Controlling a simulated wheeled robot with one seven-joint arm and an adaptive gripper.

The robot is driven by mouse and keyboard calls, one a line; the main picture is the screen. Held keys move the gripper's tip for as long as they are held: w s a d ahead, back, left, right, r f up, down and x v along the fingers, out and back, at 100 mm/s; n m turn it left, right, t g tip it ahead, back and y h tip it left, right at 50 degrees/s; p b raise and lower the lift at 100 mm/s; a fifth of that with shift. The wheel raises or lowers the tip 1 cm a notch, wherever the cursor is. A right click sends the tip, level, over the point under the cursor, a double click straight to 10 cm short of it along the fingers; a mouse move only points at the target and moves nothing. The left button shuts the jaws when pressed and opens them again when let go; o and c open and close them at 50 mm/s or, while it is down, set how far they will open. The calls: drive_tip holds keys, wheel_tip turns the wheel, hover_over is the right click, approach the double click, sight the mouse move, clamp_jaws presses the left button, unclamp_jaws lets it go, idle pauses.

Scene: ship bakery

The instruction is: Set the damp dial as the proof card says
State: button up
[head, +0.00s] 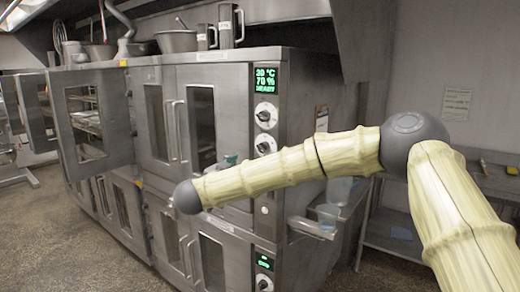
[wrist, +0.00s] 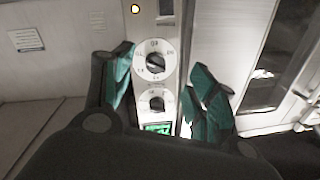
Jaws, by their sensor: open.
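A steel cabinet has a control panel with a green display (head: 265,77) reading about 30 °C, 70 %, READY. Below it are two white dials with dark knobs, an upper dial (head: 265,114) and a lower dial (head: 265,143). In the wrist view the panel appears inverted, with a larger-looking dial (wrist: 147,46) above another dial (wrist: 145,104). Their labels are too small to read. My gripper (wrist: 162,62) is open, teal fingers either side of the panel, apparently empty. In the head view my arm mostly hides the gripper (head: 229,159). A card (head: 321,118) hangs on the cabinet's side, its text unreadable.
Another paper (head: 457,103) is on the back wall. An open cabinet door (head: 88,115) stands at left. A second green display (head: 264,262) sits on the lower unit. Pots (head: 176,41) stand on top. A shelf with a clear container (head: 327,212) juts out right. Floor is free at lower left.

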sight(260, 150)
drive_tip(key=shift+m+g+h, duration=0.3)
drive_tip(key=shift+h, duration=0.1)
drive_tip(key=w+d+r+p, duration=0.1)
drive_tip(key=w+d, duration=0.1)
drive_tip(key=w, duration=0.1)
drive_tip(key=w+d+r+p, duration=0.1)
drive_tip(key=w+d, duration=0.1)
drive_tip(key=w, duration=0.1)
drive_tip(key=w+d+p, duration=0.1)
drive_tip(key=w+d, duration=0.1)
drive_tip(key=w, duration=0.1)
drive_tip(key=shift+w+r+p, duration=0.15)
drive_tip(key=shift+r+p, duration=0.2)
drive_tip(key=shift+r, duration=0.05)
drive_tip(key=c, duration=1)
drive_tip(key=shift+c, duration=0.2)
